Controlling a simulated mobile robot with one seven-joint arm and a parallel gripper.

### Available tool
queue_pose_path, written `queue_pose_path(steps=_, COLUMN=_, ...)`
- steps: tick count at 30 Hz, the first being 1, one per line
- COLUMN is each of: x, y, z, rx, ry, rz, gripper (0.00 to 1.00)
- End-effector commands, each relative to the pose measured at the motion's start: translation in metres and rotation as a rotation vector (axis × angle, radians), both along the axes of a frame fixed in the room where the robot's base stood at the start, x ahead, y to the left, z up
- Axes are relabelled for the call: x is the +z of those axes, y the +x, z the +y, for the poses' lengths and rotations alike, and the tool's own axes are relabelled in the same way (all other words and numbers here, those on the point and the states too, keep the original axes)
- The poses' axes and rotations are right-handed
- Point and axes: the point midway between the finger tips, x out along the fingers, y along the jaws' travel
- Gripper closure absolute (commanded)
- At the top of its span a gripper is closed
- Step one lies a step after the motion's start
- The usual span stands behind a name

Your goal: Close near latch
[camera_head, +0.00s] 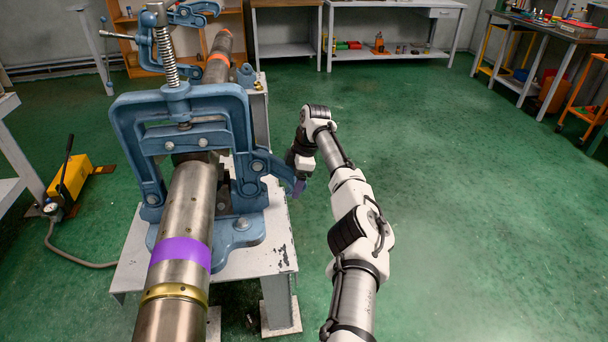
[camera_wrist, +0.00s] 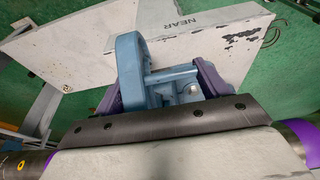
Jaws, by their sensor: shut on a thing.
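The near vise is a blue frame (camera_head: 181,103) around a steel pipe (camera_head: 188,203) with a purple band. Its blue latch (camera_head: 268,163) sticks out to the right from the lower right side of the frame, swung outward. My gripper (camera_head: 298,186) is at the latch's outer end, right of the vise. In the wrist view, the purple fingers (camera_wrist: 160,84) stand on both sides of the blue latch (camera_wrist: 130,70), shut on it. The dark gripper body hides the latch's lower part there.
The vise stands on a white metal table (camera_head: 138,267), marked NEAR in the wrist view. A second blue vise (camera_head: 163,45) holds the pipe farther back. A yellow pump (camera_head: 69,178) sits on the floor at left. The green floor to the right of my arm is clear.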

Motion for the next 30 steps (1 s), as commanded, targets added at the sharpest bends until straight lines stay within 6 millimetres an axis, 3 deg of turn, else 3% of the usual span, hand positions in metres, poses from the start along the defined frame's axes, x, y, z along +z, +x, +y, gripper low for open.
queue_pose_path(steps=6, x=-0.025, y=-0.003, z=0.013, rx=-0.002, ry=0.186, rz=0.041, gripper=0.67)
queue_pose_path(steps=12, x=-0.038, y=-0.005, z=0.026, rx=-0.002, ry=0.333, rz=0.069, gripper=0.67)
queue_pose_path(steps=30, x=-0.045, y=-0.009, z=0.043, rx=-0.002, ry=0.515, rz=0.105, gripper=0.67)
